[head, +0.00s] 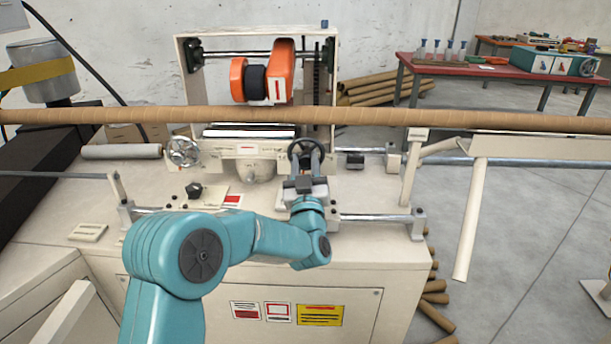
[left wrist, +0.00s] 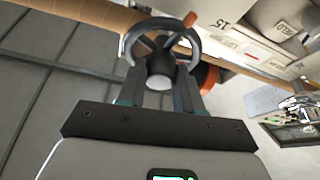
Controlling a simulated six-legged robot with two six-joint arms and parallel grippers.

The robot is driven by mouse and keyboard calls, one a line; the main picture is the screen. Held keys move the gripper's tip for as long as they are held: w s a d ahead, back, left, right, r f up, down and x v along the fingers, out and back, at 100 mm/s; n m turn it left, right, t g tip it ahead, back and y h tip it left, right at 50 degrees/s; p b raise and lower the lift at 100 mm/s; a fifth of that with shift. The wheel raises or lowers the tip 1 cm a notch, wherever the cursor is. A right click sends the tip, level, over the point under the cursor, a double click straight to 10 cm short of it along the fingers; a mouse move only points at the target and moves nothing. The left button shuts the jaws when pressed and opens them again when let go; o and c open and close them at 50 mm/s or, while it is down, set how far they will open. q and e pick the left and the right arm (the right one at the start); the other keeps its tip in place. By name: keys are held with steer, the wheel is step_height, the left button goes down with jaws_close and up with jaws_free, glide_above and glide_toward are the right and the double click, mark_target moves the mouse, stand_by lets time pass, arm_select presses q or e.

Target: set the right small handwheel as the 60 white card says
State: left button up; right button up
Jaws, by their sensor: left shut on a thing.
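The right small handwheel (head: 307,147) is a dark ring on the machine's front, below the long cardboard tube. My left gripper (head: 308,168) reaches it from the front and is shut on it. In the left wrist view the handwheel (left wrist: 133,40) shows as a grey rim with an orange-brown bar near its top, and the gripper's two fingers (left wrist: 160,88) stand either side of its round hub. A pale card with a red part (head: 231,200) lies on the machine top; its print is too small to read. My right gripper is not in view.
A pale left handwheel (head: 184,152) sits left on the machine. The cardboard tube (head: 90,115) crosses above both handwheels. A steel rail (head: 375,217) runs along the front edge. Labels (head: 320,314) are on the front panel. A red table (head: 470,75) stands at the back right.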

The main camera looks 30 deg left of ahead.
arm_select(q)
steer(key=n+y+b, duration=0.1)
steer(key=n+b, duration=0.1)
steer(key=n+g+b, duration=0.1)
steer(key=n+b, duration=0.1)
steer(key=shift+f+g+y, duration=0.2)
steer(key=shift+g+y, duration=0.1)
steer(key=shift+y, duration=0.1)
steer(key=shift+r+n+g+y+b, duration=0.25)
steer(key=shift+n+b, duration=0.3)
steer(key=shift+n, duration=0.4)
steer(key=shift+n+g+y+b, duration=0.15)
steer(key=shift+n+g+b, duration=0.3)
steer(key=shift+n, duration=0.5)
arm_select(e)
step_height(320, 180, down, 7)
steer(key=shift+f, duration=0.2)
arm_select(q)
steer(key=o, duration=1)
steer(key=shift+o, duration=0.2)
steer(key=b+v, duration=0.1)
steer(key=v, duration=1.5)
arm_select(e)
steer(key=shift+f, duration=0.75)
arm_select(q)
steer(key=shift+s+d+f, duration=0.1)
steer(key=shift+d, duration=0.05)
